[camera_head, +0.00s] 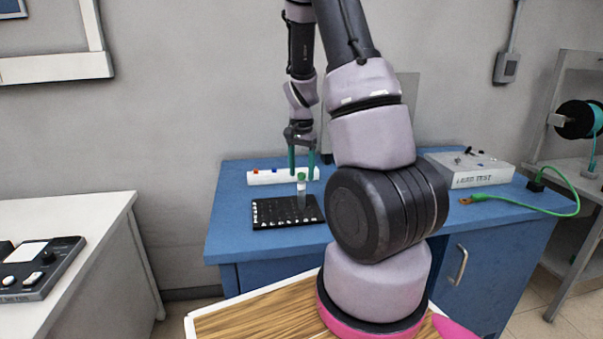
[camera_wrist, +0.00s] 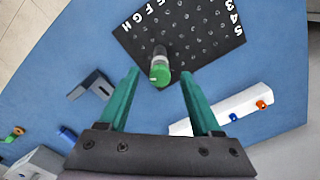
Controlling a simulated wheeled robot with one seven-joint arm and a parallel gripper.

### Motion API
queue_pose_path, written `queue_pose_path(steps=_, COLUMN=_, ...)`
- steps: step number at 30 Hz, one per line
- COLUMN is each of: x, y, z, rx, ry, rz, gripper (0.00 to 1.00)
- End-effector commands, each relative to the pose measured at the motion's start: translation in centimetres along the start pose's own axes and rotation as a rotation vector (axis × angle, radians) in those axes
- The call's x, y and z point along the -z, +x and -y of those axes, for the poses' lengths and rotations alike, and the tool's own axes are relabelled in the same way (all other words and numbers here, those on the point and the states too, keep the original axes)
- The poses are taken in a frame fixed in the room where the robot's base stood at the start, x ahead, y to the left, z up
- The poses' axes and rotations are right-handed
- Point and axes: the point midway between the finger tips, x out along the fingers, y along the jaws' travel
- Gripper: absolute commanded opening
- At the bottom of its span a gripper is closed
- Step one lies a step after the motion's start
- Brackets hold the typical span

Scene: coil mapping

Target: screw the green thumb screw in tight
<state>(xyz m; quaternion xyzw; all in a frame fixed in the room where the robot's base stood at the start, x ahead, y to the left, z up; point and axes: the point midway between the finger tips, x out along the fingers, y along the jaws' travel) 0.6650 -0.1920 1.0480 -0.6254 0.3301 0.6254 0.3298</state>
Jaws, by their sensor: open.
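The green thumb screw (camera_head: 301,177) stands at the top of a grey upright post (camera_head: 301,193) on a black board with white markings (camera_head: 278,222). In the wrist view its green head (camera_wrist: 160,79) shows between the tips of my two green fingers. My gripper (camera_head: 301,174) points down over the screw from above, with a finger to either side. In the wrist view the gripper (camera_wrist: 160,76) is open with clear gaps beside the screw head. I cannot tell whether the tips are level with the head. The screw's thread is hidden.
A white strip with coloured knobs (camera_head: 265,176) lies behind the board on the blue table (camera_head: 230,238). A grey test box (camera_head: 468,170) and a green cable (camera_head: 520,205) are at the right. A grey block (camera_wrist: 92,84) shows in the wrist view. My arm hides the table's middle.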

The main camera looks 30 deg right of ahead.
Motion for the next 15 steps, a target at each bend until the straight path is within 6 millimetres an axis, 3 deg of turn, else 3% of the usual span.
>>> queue_pose_path(steps=15, x=0.1, y=-8.9, z=0.1, rx=0.003, ry=0.001, rz=-0.003, gripper=0.66)
